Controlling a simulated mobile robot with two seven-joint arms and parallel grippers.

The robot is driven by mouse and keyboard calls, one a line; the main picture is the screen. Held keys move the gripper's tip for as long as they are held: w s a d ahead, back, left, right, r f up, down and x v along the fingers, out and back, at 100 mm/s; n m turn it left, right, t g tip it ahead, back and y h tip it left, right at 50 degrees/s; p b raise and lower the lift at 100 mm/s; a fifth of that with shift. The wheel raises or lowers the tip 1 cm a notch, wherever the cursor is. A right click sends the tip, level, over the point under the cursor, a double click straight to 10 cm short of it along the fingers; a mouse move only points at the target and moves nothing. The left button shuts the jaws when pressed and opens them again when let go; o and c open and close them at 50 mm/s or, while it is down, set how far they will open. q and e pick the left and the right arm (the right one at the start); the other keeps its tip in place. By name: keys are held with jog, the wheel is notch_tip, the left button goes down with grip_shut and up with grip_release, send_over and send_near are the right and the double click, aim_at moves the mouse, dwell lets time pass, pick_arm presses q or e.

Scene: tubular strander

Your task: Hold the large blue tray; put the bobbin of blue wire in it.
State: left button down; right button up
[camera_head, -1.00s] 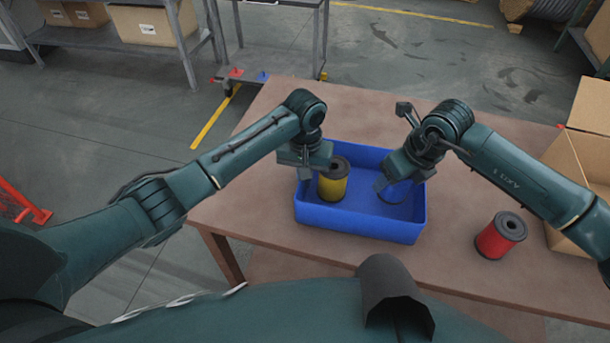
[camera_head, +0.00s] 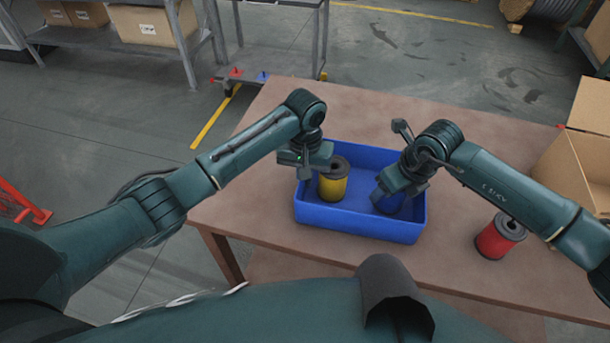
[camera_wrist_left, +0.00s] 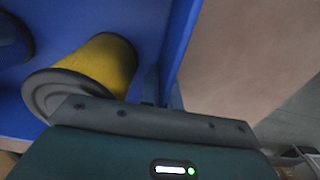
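The large blue tray (camera_head: 352,226) sits on the brown table. A yellow bobbin (camera_head: 333,186) with dark flanges stands in its left half, also in the left wrist view (camera_wrist_left: 105,62). My left gripper (camera_head: 305,170) is at the tray's left wall; in the left wrist view its fingers (camera_wrist_left: 163,92) sit close on both sides of the wall. The blue bobbin (camera_head: 391,205) is low in the tray's right half, mostly hidden under my right gripper (camera_head: 391,191). The right fingertips are hidden, so I cannot tell their opening or whether they touch it.
A red bobbin (camera_head: 500,236) stands on the table (camera_head: 460,225) right of the tray, under my right forearm. An open cardboard box (camera_head: 580,165) is at the right edge. A metal shelf (camera_head: 190,45) stands behind on the left. The table behind the tray is clear.

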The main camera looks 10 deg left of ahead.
jog(key=shift+f, duration=0.2)
jog(key=o, duration=1.3)
pick_arm(q)
jog(key=shift+r, duration=0.1)
pick_arm(e)
jog(key=v, duration=1.2)
pick_arm(q)
jog(key=c, duration=1.5)
grip_release()
jog(key=shift+c, duration=0.2)
notch_tip(320, 180, up, 12)
pick_arm(e)
jog(key=shift+s, duration=0.1)
